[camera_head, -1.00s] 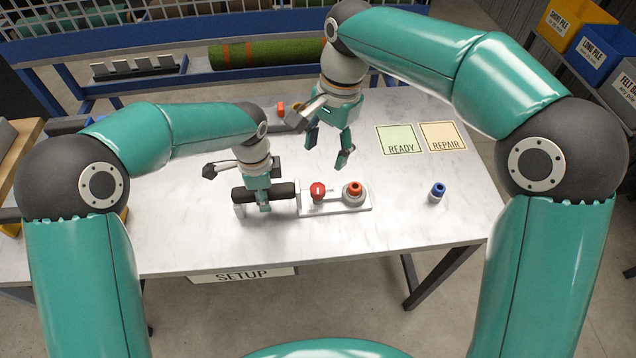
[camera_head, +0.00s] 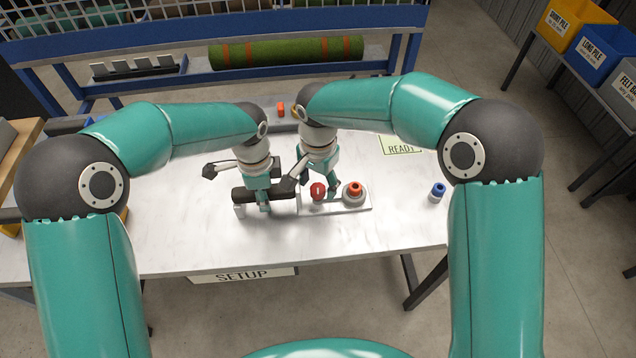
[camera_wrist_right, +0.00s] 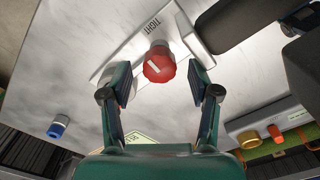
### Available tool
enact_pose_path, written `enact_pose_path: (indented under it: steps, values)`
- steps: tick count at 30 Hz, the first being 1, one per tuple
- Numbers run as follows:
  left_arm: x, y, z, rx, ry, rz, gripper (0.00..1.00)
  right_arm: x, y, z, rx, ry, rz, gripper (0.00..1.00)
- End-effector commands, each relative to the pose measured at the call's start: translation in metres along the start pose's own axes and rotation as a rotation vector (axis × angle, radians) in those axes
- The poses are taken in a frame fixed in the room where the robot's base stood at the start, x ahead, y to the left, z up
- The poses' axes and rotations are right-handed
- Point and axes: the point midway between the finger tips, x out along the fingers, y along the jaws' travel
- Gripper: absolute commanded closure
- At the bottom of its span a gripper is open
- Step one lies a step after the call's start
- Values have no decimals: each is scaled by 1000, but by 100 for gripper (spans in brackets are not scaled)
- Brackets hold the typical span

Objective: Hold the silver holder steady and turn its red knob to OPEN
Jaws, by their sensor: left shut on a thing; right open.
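The silver holder (camera_head: 345,209) lies on the table, a pale plate with a dark roller (camera_head: 284,193) at its left. Its red knob (camera_head: 317,192) also shows in the right wrist view (camera_wrist_right: 159,65), with a white mark on top. A TIGHT label (camera_wrist_right: 152,24) is readable beside it; OPEN is not readable. My left gripper (camera_head: 264,206) is shut around the dark roller. My right gripper (camera_head: 320,187) is open at the knob. In the right wrist view its fingers (camera_wrist_right: 159,70) stand either side of the knob, with gaps between.
A grey piece with an orange top (camera_head: 354,193) stands on the plate right of the knob, close to my right finger. A blue-topped piece (camera_head: 437,192) stands farther right. The READY mat (camera_head: 402,146) is partly covered by my right arm. The table's front is clear.

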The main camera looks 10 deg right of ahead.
Motion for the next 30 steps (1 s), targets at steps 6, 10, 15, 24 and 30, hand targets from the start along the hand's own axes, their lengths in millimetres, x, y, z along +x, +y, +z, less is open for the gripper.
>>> enact_pose_path:
  steps: [6,10,15,24,30]
  values:
    - [0,0,0,0,1,-1,100,7,0,0,1,0,-1,39]
    - [0,0,0,0,1,-1,100,7,0,0,1,0,-1,39]
    - [0,0,0,0,1,-1,100,6,0,0,1,0,-1,60]
    - [0,0,0,0,1,-1,100,6,0,0,0,0,-1,99]
    - [0,0,0,0,1,-1,100,6,0,0,-20,1,-2,99]
